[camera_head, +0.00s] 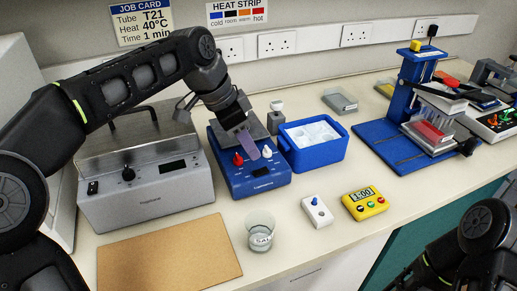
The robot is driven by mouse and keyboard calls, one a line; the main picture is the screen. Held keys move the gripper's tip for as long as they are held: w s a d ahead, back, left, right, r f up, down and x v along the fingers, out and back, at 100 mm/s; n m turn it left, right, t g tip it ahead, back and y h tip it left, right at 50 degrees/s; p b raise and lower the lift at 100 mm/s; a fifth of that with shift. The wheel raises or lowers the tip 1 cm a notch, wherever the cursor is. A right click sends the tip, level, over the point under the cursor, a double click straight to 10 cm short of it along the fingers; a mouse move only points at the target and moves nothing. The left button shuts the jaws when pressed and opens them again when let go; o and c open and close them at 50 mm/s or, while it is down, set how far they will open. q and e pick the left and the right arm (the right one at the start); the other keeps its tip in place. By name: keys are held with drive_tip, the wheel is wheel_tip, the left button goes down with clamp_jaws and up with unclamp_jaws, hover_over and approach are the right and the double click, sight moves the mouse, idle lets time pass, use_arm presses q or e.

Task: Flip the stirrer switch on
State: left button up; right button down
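A blue bench unit (262,183) with a grey top plate stands near the middle of the bench and looks like the stirrer. Its sloped front carries a red knob (238,159) and a white knob (266,152). A separate switch on it is not clear to me. My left gripper (249,147) hangs over this front, its pale purple fingers between the two knobs. The fingers overlap in this view, so I cannot tell their gap or whether they touch the panel. It hides part of the unit. My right arm shows at the bottom right; its fingertips are not visible.
A grey bath (150,190) stands left of the unit, a blue ice box (315,155) right. In front are a brown mat (168,255), glass beaker (261,232), white button box (317,211) and yellow timer (365,203). A blue stand (390,145) is farther right.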

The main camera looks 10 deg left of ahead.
sight(264, 169)
use_arm(q)
drive_tip(key=shift+s, duration=0.2)
drive_tip(key=shift+x, duration=3.95)
drive_tip(key=shift+w+d, duration=0.1)
clamp_jaws()
drive_tip(key=shift+r, duration=0.1)
